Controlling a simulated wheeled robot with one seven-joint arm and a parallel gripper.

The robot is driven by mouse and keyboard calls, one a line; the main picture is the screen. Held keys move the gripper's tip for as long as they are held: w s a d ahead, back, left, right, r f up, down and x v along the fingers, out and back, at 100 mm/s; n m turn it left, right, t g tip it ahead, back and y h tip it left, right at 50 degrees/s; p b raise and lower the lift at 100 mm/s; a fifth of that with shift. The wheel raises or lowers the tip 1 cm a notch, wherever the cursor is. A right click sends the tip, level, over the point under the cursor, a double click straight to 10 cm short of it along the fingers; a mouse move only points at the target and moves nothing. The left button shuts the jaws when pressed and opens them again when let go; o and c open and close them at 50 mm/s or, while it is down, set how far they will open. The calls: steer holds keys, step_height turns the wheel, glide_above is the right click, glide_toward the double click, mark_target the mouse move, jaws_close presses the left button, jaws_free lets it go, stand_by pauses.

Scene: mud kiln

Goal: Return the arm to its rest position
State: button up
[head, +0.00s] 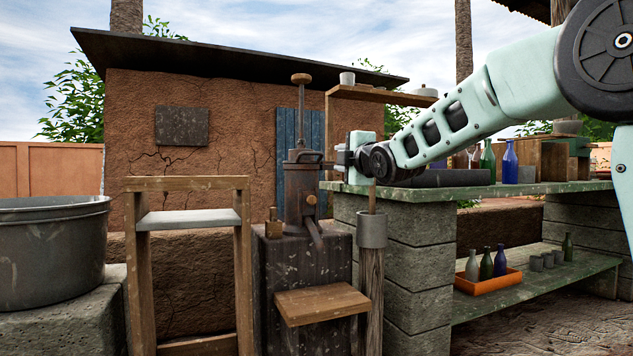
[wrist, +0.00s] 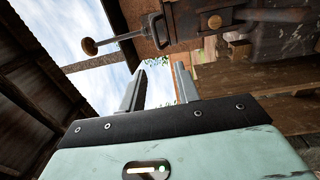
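My pale green arm reaches in from the right in the head view. My gripper (head: 337,163) is just right of the dark rusty hand press (head: 302,190) in the picture. In the wrist view my gripper (wrist: 160,72) shows two grey fingers apart with nothing between them. The press also shows in the wrist view (wrist: 195,27), turned on its side, beyond the fingers. I cannot tell from the head view how far the fingertips are from the press.
A stone-block bench (head: 395,265) stands under my arm, with bottles on top and an orange tray (head: 489,282) on its lower shelf. A wooden frame (head: 187,183) and a large metal tub (head: 50,250) stand left. A wooden post (head: 371,280) rises by the bench.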

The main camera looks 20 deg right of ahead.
steer(key=s+a+f+m+g+y+p, duration=0.3)
steer(key=s+a+f+m+g+p, duration=0.45)
steer(key=s+a+f, duration=1)
steer(key=s+a+f+m+g+h+p, duration=0.15)
steer(key=s+g, duration=0.25)
steer(key=s, duration=0.5)
steer(key=s+f+g+p, duration=0.2)
steer(key=s+g+p, duration=0.1)
steer(key=s, duration=0.6)
steer(key=s+a+f+m+g+h+p, duration=0.1)
steer(key=s+f+g+p, duration=0.2)
steer(key=s, duration=0.6)
step_height(320, 180, up, 38)
steer(key=g+p, duration=0.1)
steer(key=p, duration=3.5)
steer(key=shift+s+f+p, duration=0.15)
steer(key=shift+p, duration=0.25)
